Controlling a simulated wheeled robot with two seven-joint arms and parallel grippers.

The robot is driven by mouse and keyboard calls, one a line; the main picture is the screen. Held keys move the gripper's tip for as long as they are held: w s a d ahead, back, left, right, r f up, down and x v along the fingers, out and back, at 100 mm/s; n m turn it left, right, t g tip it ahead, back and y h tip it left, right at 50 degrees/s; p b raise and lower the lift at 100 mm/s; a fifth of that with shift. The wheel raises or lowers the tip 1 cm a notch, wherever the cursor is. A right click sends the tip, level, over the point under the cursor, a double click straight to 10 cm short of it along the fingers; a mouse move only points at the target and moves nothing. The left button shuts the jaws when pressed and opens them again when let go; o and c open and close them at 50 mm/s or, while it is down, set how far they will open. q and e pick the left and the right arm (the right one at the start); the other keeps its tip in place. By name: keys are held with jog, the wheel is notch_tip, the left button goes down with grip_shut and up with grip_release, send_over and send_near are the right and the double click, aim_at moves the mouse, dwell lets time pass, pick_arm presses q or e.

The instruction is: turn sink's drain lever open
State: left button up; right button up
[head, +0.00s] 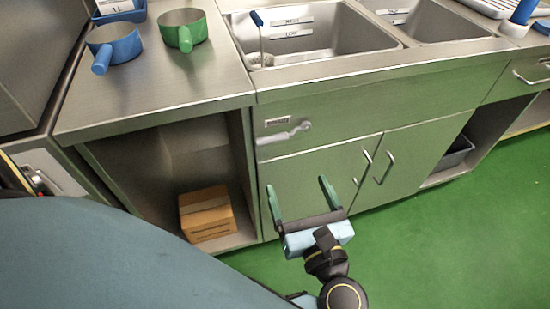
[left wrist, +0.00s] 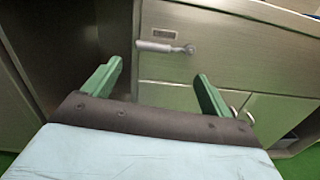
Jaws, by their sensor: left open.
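The drain lever (head: 284,134) is a grey handle on the sink cabinet's front panel, below a small label. It lies nearly level, with its round pivot at the right end. In the left wrist view the lever (left wrist: 160,47) shows ahead, between and beyond the fingers. My left gripper (head: 299,190) is open and empty, with green fingers, in front of the cabinet and below the lever. It also shows in the left wrist view (left wrist: 158,82), apart from the lever. The sink (head: 345,45) is set in the counter above. My right gripper is not in view.
Cabinet doors (head: 335,175) with bar handles stand below and right of the lever. An open shelf bay to the left holds a cardboard box (head: 206,213). A blue pan (head: 115,43) and a green pan (head: 183,29) stand on the counter. The green floor is clear at right.

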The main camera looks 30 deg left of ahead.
aim_at(273, 141)
pick_arm(q)
jog(key=shift+n+g, duration=0.5)
jog(key=shift+n, duration=0.2)
jog(key=b+x, duration=0.1)
jog(key=x, duration=1.1)
jog(key=shift+s+a, duration=0.15)
jog(key=shift+a, duration=0.15)
jog(key=shift+w+a, duration=0.3)
jog(key=shift+a, duration=0.1)
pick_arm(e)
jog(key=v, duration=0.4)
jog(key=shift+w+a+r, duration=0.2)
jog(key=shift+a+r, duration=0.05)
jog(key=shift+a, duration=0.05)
pick_arm(q)
jog(key=c, duration=1.4)
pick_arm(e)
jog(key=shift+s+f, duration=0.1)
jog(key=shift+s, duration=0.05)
